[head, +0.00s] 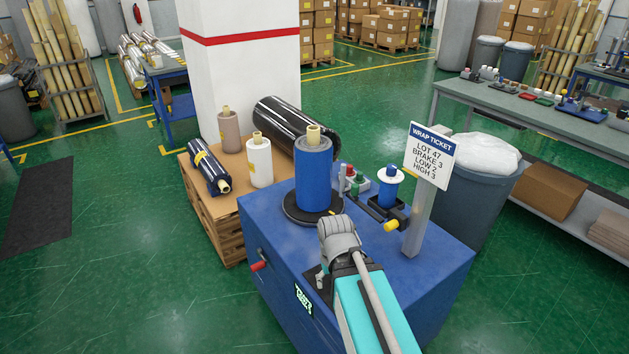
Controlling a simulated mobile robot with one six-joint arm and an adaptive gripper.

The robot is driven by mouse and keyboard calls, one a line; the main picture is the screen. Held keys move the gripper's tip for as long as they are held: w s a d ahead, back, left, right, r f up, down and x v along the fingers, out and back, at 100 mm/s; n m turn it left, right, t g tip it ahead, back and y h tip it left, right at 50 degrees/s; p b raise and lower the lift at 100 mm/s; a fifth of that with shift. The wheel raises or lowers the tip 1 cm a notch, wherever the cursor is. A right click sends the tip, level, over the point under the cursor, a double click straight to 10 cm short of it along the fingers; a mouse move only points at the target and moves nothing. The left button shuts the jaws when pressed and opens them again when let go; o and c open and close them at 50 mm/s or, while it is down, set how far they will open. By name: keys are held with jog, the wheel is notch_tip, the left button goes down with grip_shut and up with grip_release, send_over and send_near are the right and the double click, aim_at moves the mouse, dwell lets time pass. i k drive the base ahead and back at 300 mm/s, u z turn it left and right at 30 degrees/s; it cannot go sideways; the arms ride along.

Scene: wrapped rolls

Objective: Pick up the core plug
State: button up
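I cannot pick out the core plug for certain. A short yellow cylindrical piece (391,225) near the right side of the blue machine top may be it. A blue wrapped roll (313,178) stands upright on the black turntable (290,208), with a tan core end (313,133) showing at its top. My arm reaches in from the bottom, its grey wrist joint in front of the turntable. My gripper (320,284) is mostly hidden by the arm, low over the front of the machine top. Its fingers cannot be made out.
The wrap ticket sign (432,155) stands on a post at the machine's right. A small blue spool (390,187) and red and green buttons stand behind. Several rolls lie or stand on the pallet (222,201) at left. The machine top's right front (425,270) is clear.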

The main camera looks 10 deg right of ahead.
aim_at(350, 172)
jog(key=u, duration=1.5)
jog(key=i, duration=2.7)
jog(key=z, duration=0.05)
